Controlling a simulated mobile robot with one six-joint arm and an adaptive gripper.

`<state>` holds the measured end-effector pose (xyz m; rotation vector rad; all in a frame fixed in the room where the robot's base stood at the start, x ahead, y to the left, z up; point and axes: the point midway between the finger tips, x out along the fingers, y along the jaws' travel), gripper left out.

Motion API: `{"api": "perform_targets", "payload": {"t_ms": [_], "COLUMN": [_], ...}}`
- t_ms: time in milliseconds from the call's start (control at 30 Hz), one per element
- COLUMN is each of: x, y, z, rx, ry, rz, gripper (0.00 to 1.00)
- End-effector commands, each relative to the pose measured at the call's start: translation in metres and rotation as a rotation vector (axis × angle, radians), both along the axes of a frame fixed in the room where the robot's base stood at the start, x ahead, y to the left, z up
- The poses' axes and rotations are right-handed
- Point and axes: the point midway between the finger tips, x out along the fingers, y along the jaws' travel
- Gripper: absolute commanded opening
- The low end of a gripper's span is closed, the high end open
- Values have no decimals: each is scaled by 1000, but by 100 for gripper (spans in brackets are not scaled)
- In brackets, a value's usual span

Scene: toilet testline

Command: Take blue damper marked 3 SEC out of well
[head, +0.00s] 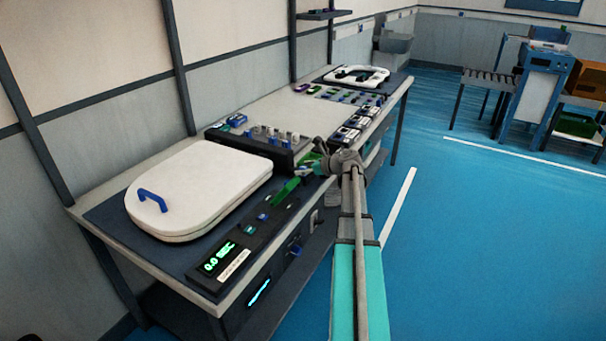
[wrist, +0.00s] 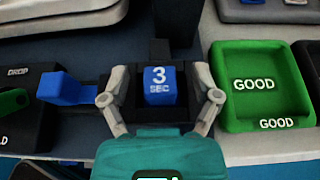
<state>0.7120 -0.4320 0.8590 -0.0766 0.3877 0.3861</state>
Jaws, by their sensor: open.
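The blue damper marked 3 SEC (wrist: 160,88) sits in a dark well (wrist: 127,97) in the middle of the wrist view, with its label facing up. My gripper (wrist: 160,98) is open, with one finger on each side of the damper and well. I cannot tell whether the fingers touch the damper. In the head view my gripper (head: 318,164) is over the front edge of the bench, and the damper there is too small or hidden to make out.
A green tray marked GOOD (wrist: 262,106) lies right of the well. A blue block (wrist: 68,88) and a panel marked DROP (wrist: 28,115) lie left. A white toilet lid with a blue handle (head: 200,190) lies on the bench. A dark rack (head: 260,145) stands behind.

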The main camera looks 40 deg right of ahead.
Motion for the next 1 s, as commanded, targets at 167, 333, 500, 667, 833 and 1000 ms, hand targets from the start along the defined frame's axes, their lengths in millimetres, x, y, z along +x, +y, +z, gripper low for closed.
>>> {"api": "perform_targets", "payload": {"t_ms": [167, 333, 500, 667, 833, 1000], "x": [0, 0, 0, 0, 1, 1], "y": [0, 1, 1, 1, 1, 1], "z": [0, 0, 0, 0, 0, 3], "rx": [0, 0, -1, -1, -1, 0], "ry": [0, 0, 0, 0, 0, 0], "rz": [0, 1, 1, 1, 1, 2], "gripper": [73, 41, 9, 0, 0, 0]}}
